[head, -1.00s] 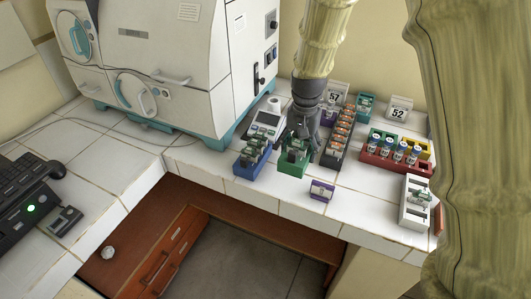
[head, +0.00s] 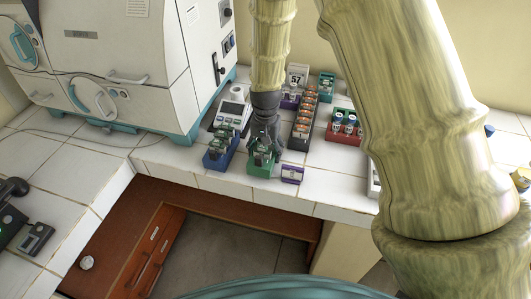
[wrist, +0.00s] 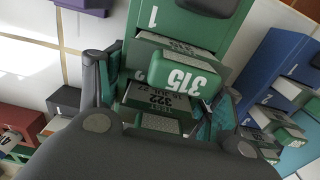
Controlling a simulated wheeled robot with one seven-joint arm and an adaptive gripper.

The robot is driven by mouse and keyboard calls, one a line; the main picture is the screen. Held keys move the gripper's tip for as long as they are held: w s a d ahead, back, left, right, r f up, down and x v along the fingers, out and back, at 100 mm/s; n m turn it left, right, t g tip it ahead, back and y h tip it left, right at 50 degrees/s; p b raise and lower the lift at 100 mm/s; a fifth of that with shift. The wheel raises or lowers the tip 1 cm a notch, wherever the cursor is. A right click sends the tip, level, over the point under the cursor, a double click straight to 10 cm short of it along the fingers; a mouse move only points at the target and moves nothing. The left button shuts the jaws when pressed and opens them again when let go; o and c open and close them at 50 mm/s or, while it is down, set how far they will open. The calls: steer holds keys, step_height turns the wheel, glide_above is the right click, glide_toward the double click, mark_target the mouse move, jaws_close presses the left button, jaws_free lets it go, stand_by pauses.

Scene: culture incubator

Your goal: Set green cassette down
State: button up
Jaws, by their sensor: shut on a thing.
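In the head view my gripper (head: 265,138) points down over the green rack (head: 261,168) at the counter's front, and it hides part of it. In the wrist view my gripper (wrist: 160,100) is shut on a green cassette. A green cassette marked 315 (wrist: 182,76) shows between the fingers. Another label, 322 (wrist: 165,101), shows just below it, nearer my palm. I cannot tell clearly which is gripped or how deep it sits. The green rack, marked 1, also shows in the wrist view (wrist: 185,22) around the cassettes.
A blue rack (head: 218,163) with green cassettes stands close on the left. A small purple holder (head: 292,174) is close on the right. Behind are a dark rack of orange-topped cassettes (head: 302,125), a red rack (head: 343,139) and a white device (head: 232,108). The incubator (head: 130,55) stands at left.

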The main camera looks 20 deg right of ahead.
steer(key=shift+f, duration=0.9)
steer(key=shift+f, duration=0.15)
steer(key=o, duration=1.1)
steer(key=shift+r+b, duration=1.35)
steer(key=shift+r, duration=4.8)
